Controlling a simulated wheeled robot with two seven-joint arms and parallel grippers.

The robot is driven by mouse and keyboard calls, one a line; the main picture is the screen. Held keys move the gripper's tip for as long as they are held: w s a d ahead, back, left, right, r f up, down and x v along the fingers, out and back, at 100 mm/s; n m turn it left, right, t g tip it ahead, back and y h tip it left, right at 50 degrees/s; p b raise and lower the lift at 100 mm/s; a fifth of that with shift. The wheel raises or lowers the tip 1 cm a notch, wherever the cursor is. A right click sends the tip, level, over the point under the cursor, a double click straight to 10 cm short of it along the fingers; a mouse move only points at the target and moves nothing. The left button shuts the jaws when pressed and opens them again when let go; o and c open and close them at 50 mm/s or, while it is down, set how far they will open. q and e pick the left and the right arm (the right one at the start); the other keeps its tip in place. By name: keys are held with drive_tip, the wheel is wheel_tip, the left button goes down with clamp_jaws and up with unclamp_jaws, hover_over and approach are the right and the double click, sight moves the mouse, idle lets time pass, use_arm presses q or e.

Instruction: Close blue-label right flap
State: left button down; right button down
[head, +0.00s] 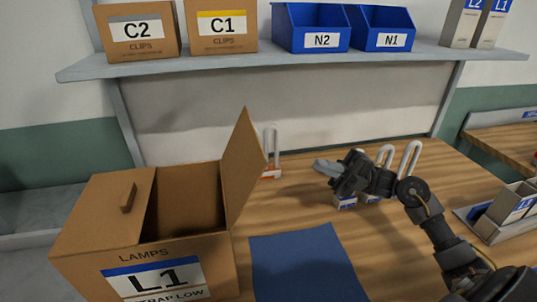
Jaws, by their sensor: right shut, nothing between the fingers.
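The cardboard box (205,252) with the blue-striped L1 label (157,281) stands at the lower left. Its right flap (243,165) stands up steeply, leaning slightly outward at the top. Its left part is covered by a flat flap (108,215) with a small brown block-like tab on it. The right half of the opening shows the empty-looking inside. My right gripper (322,166) is shut and empty above the table, to the right of the raised flap and apart from it. My left gripper is not in view.
A blue mat (307,265) lies right of the box. Looped white items (271,150) and small blue-labelled boxes (345,203) stand behind and below my right gripper. A tray (487,228) holds boxes at the right. A shelf (290,58) with cartons and blue bins spans the back.

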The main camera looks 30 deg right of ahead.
drive_tip(key=r, duration=0.1)
drive_tip(key=p, duration=0.7)
approach(244, 162)
drive_tip(key=w+r, duration=0.3)
drive_tip(key=w, duration=0.1)
drive_tip(key=shift+p+x, duration=0.45)
drive_tip(key=shift+x, duration=0.6)
drive_tip(key=shift+s+a+f, duration=0.1)
drive_tip(key=shift+s+a, duration=0.05)
